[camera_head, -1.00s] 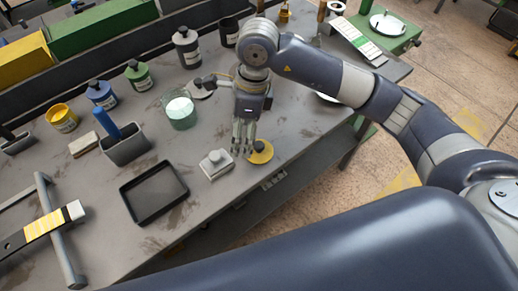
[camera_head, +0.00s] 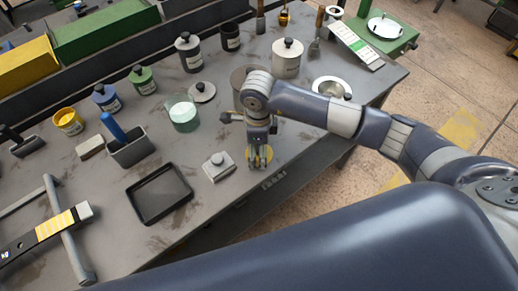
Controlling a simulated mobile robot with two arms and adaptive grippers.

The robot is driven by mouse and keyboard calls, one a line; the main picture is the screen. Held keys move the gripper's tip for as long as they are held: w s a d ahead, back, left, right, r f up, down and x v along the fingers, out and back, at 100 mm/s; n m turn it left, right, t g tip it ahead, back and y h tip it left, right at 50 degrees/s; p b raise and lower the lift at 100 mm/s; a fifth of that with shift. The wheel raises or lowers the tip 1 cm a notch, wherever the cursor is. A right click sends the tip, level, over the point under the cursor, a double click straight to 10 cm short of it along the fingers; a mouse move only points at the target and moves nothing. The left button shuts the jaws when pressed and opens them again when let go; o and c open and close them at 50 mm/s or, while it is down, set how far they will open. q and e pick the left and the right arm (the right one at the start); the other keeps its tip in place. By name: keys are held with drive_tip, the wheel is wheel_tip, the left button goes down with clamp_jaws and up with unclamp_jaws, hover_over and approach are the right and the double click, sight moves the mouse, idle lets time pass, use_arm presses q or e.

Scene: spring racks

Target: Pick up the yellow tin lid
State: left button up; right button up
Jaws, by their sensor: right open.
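The yellow tin lid (camera_head: 251,159) is a small flat disc near the front edge of the grey workbench. My right gripper (camera_head: 260,165) points down directly over it, with its open fingers at or just above the lid. The fingers hide much of the lid, and I cannot tell whether they touch it. My left gripper is not in view.
A grey block with a knob (camera_head: 218,166) sits just left of the lid. A black tray (camera_head: 160,211) lies further left. The bench's front edge is close.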

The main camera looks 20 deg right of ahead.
drive_tip(key=shift+f, duration=0.35)
drive_tip(key=c, duration=0.7)
drive_tip(key=shift+r, duration=0.1)
